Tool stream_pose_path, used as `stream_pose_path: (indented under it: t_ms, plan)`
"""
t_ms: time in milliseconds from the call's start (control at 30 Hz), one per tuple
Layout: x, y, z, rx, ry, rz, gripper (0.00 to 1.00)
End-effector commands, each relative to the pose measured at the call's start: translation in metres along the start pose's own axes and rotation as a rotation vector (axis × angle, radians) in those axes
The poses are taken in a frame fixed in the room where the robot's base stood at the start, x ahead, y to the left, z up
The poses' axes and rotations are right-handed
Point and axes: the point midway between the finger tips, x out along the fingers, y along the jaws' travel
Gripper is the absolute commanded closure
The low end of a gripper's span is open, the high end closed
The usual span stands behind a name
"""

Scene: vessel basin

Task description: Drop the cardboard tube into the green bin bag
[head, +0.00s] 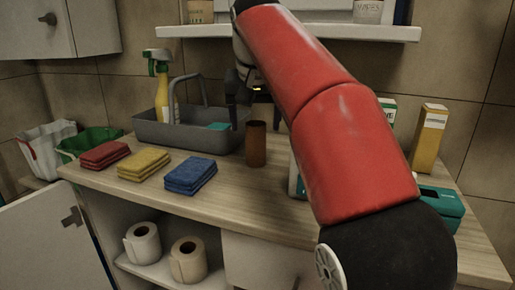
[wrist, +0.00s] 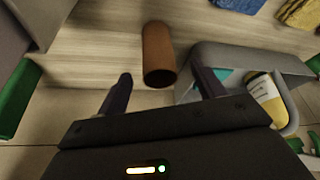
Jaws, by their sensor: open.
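The cardboard tube (head: 256,144) is a brown cylinder standing upright on the wooden counter, right of the grey caddy. It also shows in the wrist view (wrist: 158,52), just beyond the fingertips and between their lines. My gripper (wrist: 161,84) is open and empty, with its two dark fingers apart and not around the tube. In the head view my gripper (head: 254,108) is just above and behind the tube, partly hidden by my red arm. The green bin bag (head: 92,139) lines a bin at the far left, beyond the counter's left end.
A white bin bag (head: 46,146) stands left of the green one. The grey caddy (head: 195,137) holds a spray bottle (head: 160,85). A shelf (head: 300,33) hangs above; boxes stand right.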

Motion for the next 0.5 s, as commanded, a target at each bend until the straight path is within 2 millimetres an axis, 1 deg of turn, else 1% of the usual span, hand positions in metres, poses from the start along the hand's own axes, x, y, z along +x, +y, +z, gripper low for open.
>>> stream_pose_path:
  t_ms: [33,167,300,400,500]
  plan:
    - [0.009,0.0,0.001,0.001,-0.003,0.001,0.32]
    - [0.024,0.001,0.002,0.001,-0.003,0.0,0.32]
    - [0.046,0.001,0.002,0.002,-0.003,0.0,0.32]
    - [0.058,0.001,0.002,0.001,-0.002,0.0,0.32]
    - [0.062,0.001,0.001,0.001,-0.001,0.0,0.32]
